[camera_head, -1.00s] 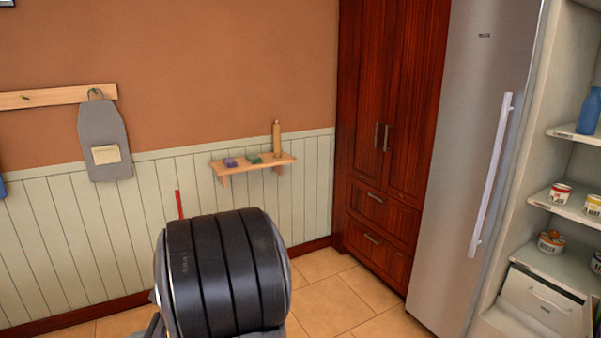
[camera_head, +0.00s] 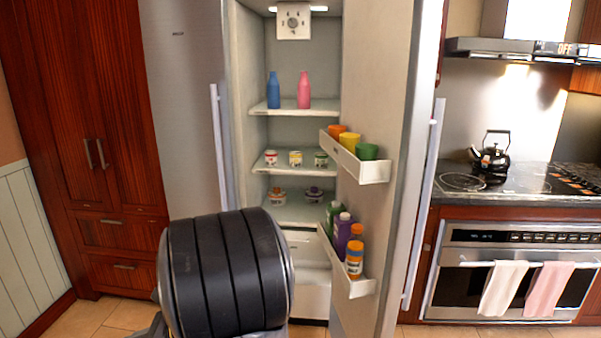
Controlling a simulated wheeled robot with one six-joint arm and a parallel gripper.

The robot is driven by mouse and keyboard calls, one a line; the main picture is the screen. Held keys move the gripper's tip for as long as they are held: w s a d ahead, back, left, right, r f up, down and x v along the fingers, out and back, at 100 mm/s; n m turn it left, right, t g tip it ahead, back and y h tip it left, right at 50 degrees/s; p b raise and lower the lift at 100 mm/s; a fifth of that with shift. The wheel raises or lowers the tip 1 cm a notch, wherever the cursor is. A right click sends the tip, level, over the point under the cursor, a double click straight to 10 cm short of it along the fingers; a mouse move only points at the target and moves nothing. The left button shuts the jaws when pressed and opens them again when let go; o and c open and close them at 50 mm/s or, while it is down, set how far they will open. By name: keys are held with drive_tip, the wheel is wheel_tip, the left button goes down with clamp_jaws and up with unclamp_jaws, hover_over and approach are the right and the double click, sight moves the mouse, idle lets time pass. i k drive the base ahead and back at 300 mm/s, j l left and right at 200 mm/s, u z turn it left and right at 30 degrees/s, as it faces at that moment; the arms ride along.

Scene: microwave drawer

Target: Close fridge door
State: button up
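The fridge door (camera_head: 398,140) stands open on the right side of the fridge, swung out toward me, with its inner side and shelves partly facing me. Its long vertical handle (camera_head: 423,205) is on the outer face, toward the right. The fridge interior (camera_head: 270,205) shows behind it, lit, with bottles and jars on its shelves. The other fridge door (camera_head: 185,130) on the left is shut, with its own vertical handle (camera_head: 219,145). A black rounded part of my arm fills the lower middle of the view. My gripper is not in view.
A door bin (camera_head: 372,172) with cups and a lower bin (camera_head: 350,285) with bottles stick out from the open door. An oven (camera_head: 515,275) with towels and a stove with a kettle (camera_head: 490,152) stand to the right. A dark red cabinet (camera_head: 90,140) stands left.

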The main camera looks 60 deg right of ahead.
sight(389, 48)
drive_tip(key=z, duration=1.65)
